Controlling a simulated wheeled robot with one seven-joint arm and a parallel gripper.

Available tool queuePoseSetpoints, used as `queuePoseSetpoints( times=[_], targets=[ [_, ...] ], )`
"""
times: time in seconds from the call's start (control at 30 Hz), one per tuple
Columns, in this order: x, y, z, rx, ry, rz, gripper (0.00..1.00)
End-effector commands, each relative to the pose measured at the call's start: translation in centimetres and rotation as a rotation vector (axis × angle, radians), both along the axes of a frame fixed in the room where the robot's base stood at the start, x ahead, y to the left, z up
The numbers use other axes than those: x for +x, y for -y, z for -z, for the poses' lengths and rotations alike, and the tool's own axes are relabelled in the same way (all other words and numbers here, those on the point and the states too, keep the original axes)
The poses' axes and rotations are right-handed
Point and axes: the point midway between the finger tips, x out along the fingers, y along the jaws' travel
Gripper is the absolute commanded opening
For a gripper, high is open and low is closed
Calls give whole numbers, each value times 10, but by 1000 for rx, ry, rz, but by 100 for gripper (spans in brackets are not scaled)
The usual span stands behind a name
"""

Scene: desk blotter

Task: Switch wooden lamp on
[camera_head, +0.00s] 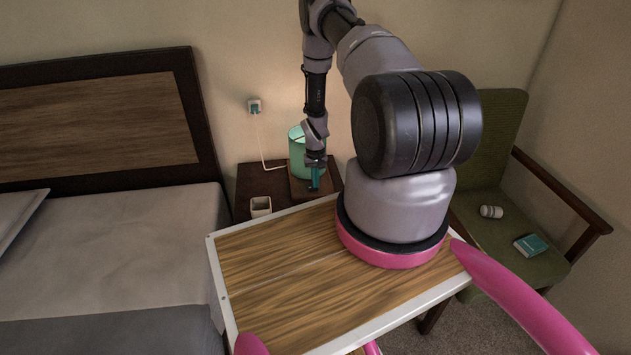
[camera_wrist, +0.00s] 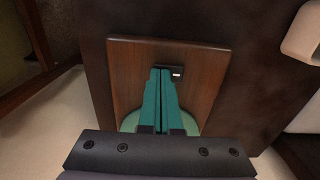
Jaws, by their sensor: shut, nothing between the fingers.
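The wooden lamp, with a pale green shade (camera_head: 297,155) and a square wooden base (camera_wrist: 205,62), stands on a dark nightstand (camera_head: 250,183). In the wrist view a small black switch (camera_wrist: 176,71) with a white mark sits near one edge of the base. My gripper (camera_head: 315,186) is shut and empty, with its teal fingers pointing down at the base. In the wrist view the fingertips (camera_wrist: 162,70) are right at the switch and partly cover it. I cannot tell whether they touch it. The shade is partly hidden behind my arm and gripper. I cannot tell if the lamp is lit.
A white square cup (camera_head: 261,205) stands on the nightstand, left of the lamp. A cord runs to a wall outlet (camera_head: 255,106). A bed (camera_head: 120,260) is at left. A green armchair (camera_head: 500,130) at right holds a can (camera_head: 491,212) and a teal book (camera_head: 531,244).

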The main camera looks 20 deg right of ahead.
Motion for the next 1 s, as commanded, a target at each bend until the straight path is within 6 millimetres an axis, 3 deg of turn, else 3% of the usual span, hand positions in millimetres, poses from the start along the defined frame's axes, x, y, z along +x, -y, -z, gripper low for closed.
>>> queuePoseSetpoints(
  times=[0.1,0.37,1.0],
  targets=[
    [-2,4,10,0,-1,1,0],
    [-3,4,11,-2,-2,-1,0],
    [3,-17,7,5,1,-6,0]
  ],
)
